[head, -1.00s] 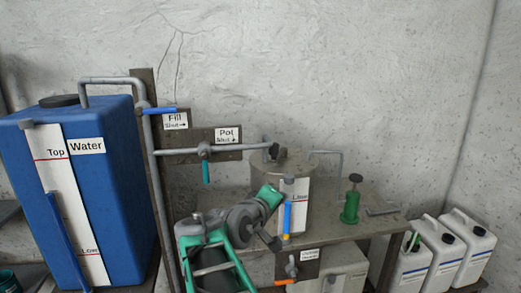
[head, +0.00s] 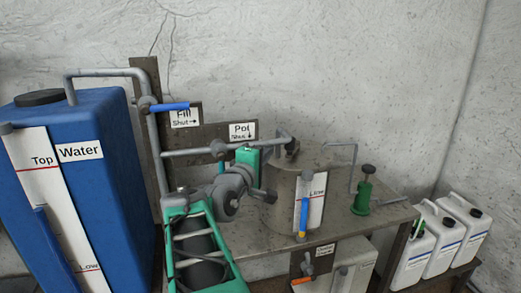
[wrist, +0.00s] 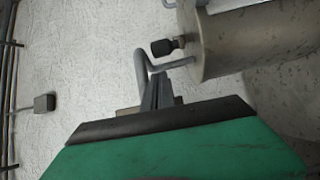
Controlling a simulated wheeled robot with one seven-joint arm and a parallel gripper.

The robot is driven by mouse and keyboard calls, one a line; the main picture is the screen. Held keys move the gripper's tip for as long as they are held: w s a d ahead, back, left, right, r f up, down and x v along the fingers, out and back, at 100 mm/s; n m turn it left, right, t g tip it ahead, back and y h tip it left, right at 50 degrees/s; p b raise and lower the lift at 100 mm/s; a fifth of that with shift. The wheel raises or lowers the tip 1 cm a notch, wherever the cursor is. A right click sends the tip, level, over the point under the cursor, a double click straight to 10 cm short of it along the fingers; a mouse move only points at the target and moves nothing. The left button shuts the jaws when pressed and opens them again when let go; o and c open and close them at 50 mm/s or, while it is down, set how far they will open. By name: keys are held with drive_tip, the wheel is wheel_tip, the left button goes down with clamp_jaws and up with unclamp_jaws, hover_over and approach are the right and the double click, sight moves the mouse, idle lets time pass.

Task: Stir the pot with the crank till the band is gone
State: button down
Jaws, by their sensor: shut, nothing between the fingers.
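The grey cylindrical pot (head: 282,207) stands on the bench in the head view; its side also fills the upper right of the wrist view (wrist: 245,42). A bent grey rod (head: 341,145) rises at the pot's right; I cannot tell whether it is the crank. On the pot's front a white strip carries a tube (head: 303,215), blue above and orange below. My gripper (wrist: 162,92) is shut and empty. In the wrist view its fingers are close to a bent grey rod (wrist: 143,68); contact is unclear. In the head view its fingertips are hidden.
A blue water tank (head: 95,200) stands at the left. A pipe with a Pot valve label (head: 242,131) runs across to the pot. A green pump-like item (head: 363,195) and white jugs (head: 462,240) are at the right. The drain valve (head: 308,265) is below.

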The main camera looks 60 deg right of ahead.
sight(293, 144)
drive_tip(key=d+p, duration=0.1)
drive_tip(key=d, duration=0.6)
drive_tip(key=shift+w, duration=0.25)
drive_tip(key=shift+f+t, duration=0.1)
drive_tip(key=shift+t, duration=0.2)
